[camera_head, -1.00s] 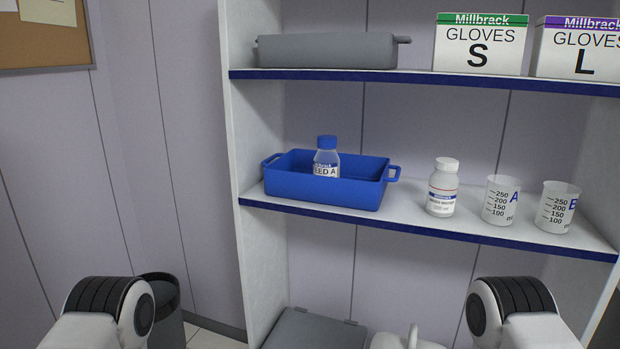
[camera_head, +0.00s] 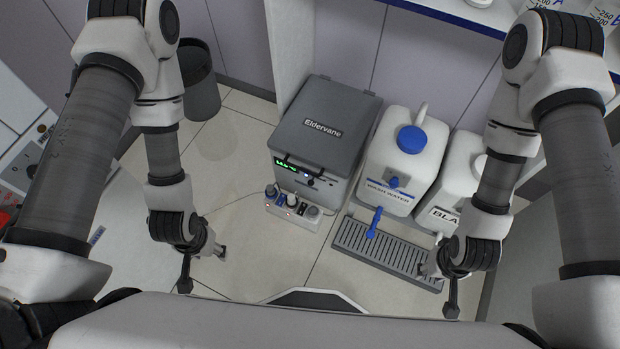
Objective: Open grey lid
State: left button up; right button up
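The grey lid (camera_head: 325,122), marked "Eldervane", lies shut on a grey box-shaped unit (camera_head: 318,180) on the floor. The unit's front has a dark handle or latch at the lid's front edge and a small green display. My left gripper (camera_head: 204,270) is open and empty, to the left and in front of the unit. My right gripper (camera_head: 439,292) is open and empty, to the right, near the drip grate. Neither gripper touches the lid.
A power strip (camera_head: 293,206) lies in front of the unit. White jugs, one the wash water jug (camera_head: 402,160) with a blue cap, stand right of it behind a drip grate (camera_head: 385,252). A dark bin (camera_head: 201,92) stands back left. Tiled floor is clear left of the unit.

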aim_at(327, 127)
jog(key=j+z, duration=0.35)
jog(key=j, duration=0.3)
jog(key=j+z, duration=0.3)
jog(key=j, duration=0.3)
jog(key=k, duration=0.05)
